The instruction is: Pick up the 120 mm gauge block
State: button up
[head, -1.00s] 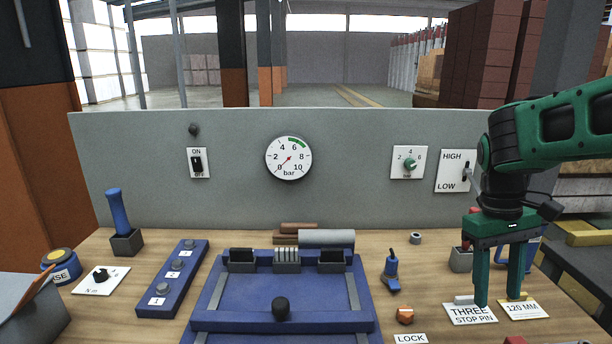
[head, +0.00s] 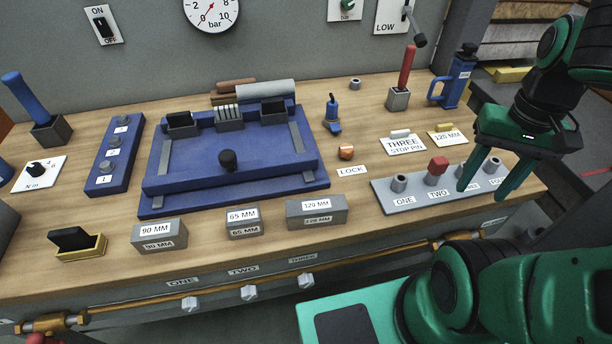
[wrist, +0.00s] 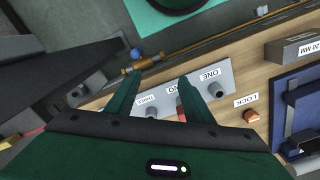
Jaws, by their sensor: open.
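The 120 mm gauge block (head: 317,220) is a grey block with white labels. It lies at the front edge of the bench, right of the 65 mm block (head: 243,230) and the 90 mm block (head: 160,243). In the wrist view the 120 mm block (wrist: 290,49) shows at the far right, partly cut off by the picture edge. My gripper (head: 481,194) is open and empty, fingers pointing down over the right part of the numbered socket plate, well to the right of the block. Its fingers also show in the wrist view (wrist: 159,78).
The grey socket plate (head: 424,207) with a red plug (head: 438,166) stands between my gripper and the block. An orange knob (head: 346,152) and LOCK label (head: 352,171) lie behind the block. A blue fixture (head: 195,178) fills the middle. A brass rail (head: 370,258) runs along the bench front.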

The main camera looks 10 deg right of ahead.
aim_at(307, 213)
jog(key=k, duration=1.4)
jog(key=z, duration=0.5)
jog(key=i, duration=1)
jog(key=u, duration=0.05)
